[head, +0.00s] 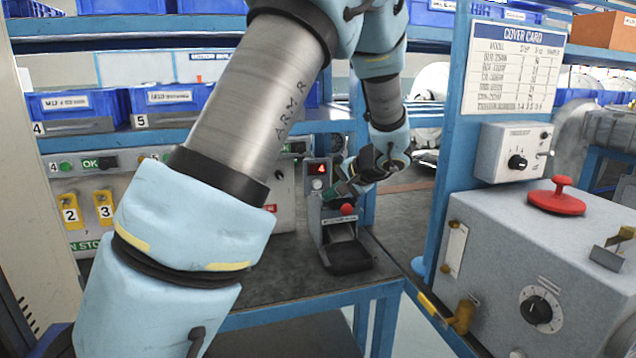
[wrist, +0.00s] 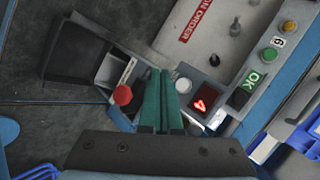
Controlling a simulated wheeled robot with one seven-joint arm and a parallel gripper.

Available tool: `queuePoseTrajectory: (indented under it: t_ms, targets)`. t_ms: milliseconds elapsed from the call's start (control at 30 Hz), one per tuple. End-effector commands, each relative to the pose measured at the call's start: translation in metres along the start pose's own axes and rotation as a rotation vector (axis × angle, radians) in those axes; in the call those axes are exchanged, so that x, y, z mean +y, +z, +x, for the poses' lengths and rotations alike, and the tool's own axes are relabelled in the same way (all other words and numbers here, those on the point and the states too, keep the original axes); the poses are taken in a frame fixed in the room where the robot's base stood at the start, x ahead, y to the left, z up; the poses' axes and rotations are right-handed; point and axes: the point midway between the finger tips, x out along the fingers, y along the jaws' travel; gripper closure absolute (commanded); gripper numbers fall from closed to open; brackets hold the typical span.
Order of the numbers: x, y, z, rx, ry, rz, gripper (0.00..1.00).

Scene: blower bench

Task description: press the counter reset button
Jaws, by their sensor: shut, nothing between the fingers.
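The counter (head: 317,169) is a small grey box with a lit red digit 4, standing at the back of the bench. In the wrist view its red display (wrist: 209,108) sits beside a round white button (wrist: 183,86), which looks like the reset button; no label on it can be read. My gripper (head: 345,188) is just right of the counter in the head view. In the wrist view my gripper's green fingers (wrist: 160,73) are together and empty, with their tips beside the white button. I cannot tell whether they touch anything.
A dispenser-like fixture (head: 345,262) with a red ball knob (head: 348,209) stands close below my gripper; the knob (wrist: 122,95) is left of the fingers in the wrist view. A grey machine (head: 540,260) with a red mushroom button (head: 557,197) stands at right.

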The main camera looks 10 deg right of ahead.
Motion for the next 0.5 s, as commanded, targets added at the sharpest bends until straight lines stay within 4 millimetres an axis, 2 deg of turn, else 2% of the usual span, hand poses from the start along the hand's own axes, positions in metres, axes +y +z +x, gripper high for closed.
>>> queuePoseTrajectory:
  t_ms: [33,200,500]
  targets:
    - [-0.007,-0.004,0.004,-0.002,-0.001,0.0,1.0]
    - [-0.015,-0.015,0.021,0.0,-0.001,0.0,1.0]
    - [-0.024,-0.024,0.033,0.001,0.001,0.001,1.0]
